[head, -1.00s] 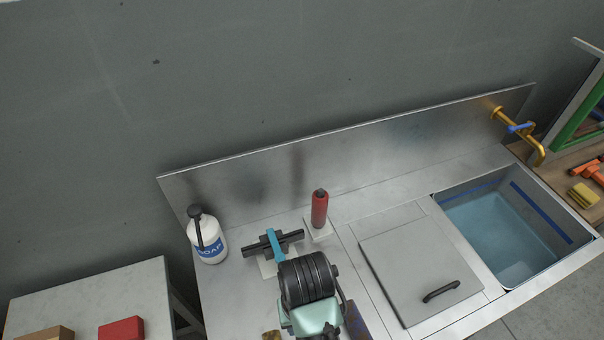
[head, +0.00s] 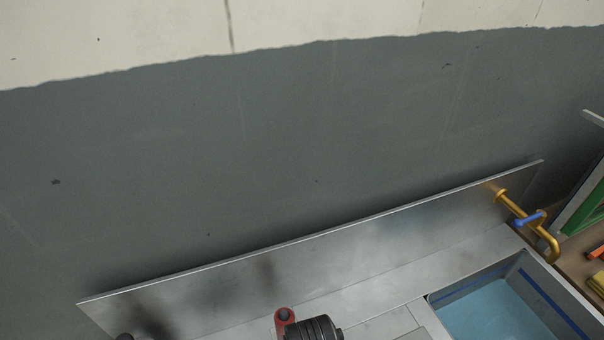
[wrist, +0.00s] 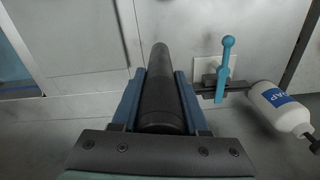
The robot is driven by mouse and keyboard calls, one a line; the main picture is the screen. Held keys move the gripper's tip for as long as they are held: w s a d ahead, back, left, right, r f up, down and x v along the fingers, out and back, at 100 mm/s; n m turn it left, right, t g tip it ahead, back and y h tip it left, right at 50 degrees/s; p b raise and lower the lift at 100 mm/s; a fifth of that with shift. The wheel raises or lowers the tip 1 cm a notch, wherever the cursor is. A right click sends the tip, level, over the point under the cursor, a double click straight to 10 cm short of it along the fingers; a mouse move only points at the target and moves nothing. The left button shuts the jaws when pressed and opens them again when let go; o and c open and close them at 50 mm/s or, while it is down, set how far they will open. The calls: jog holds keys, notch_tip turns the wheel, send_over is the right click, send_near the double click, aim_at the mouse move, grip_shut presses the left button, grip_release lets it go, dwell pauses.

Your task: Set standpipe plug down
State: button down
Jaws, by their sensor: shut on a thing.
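In the wrist view, my gripper (wrist: 159,73) has its two blue fingers on either side of a long dark grey cylinder, which I take to be the standpipe plug (wrist: 158,95). It is shut on it. The cylinder extends beyond the fingertips over the steel counter (wrist: 80,60). I cannot tell whether its far end touches the counter. In the head view, the fingers and plug are out of sight; only a dark ridged part of my arm shows at the bottom edge.
In the head view, a red object (head: 284,316) stands beside my arm. The blue-water basin (head: 490,310) and yellow tap (head: 525,225) are at right.

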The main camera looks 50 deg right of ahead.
notch_tip(320, 180, down, 4)
jog(key=shift+d, duration=0.15)
jog(key=shift+f+p, duration=0.55)
jog(key=shift+f, duration=1.6)
jog(key=shift+f, duration=0.15)
jog(key=shift+c, duration=2.1)
grip_release()
notch_tip(320, 180, up, 12)
jog(key=b, duration=0.1)
